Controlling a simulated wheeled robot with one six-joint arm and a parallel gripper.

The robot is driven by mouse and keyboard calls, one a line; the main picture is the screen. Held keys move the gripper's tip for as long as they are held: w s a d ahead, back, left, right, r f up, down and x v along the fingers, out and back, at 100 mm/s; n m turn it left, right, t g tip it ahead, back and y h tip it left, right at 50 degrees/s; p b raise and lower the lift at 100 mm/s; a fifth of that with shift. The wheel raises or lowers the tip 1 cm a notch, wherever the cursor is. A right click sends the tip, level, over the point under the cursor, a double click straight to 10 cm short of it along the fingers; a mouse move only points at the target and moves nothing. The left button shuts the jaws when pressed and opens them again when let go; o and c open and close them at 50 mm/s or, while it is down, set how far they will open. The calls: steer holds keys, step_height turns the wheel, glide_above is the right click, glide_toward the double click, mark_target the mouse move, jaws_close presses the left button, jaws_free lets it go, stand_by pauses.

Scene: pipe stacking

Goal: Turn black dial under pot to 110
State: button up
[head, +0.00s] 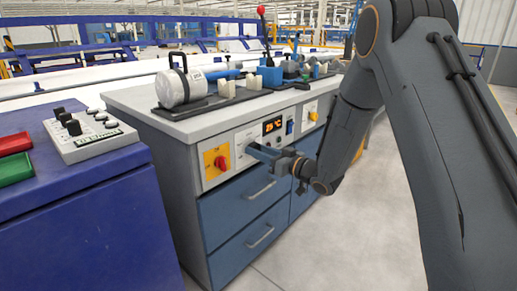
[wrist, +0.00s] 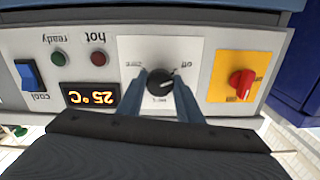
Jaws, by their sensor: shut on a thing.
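The black dial (wrist: 160,80) sits on a white plate in the control panel, seen upside down in the wrist view. Its pale pointer mark is toward the label that reads "off". My gripper (wrist: 160,88) is shut on the dial, with one finger on each side of it. In the head view my gripper (head: 255,150) reaches the panel front and hides the dial. The orange display (head: 272,125) reads 25 °C, and the same display shows in the wrist view (wrist: 89,96). A white cylindrical pot (head: 181,88) lies on the worktop above the panel.
A red knob on a yellow plate (head: 216,163) is beside the dial. A blue switch (wrist: 28,75) and green and red lamps (wrist: 98,58) share the panel. Blue drawers (head: 240,210) lie below. A blue cabinet (head: 80,200) stands at left; the floor at right is clear.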

steer(key=m+p, duration=0.8)
steer(key=m, duration=0.2)
steer(key=shift+r+p, duration=0.15)
steer(key=shift+p, duration=0.15)
steer(key=shift+m, duration=0.3)
steer(key=o, duration=1)
steer(key=p+v, duration=0.1)
steer(key=v, duration=0.6)
steer(key=shift+s+d, duration=0.25)
steer(key=shift+d, duration=0.05)
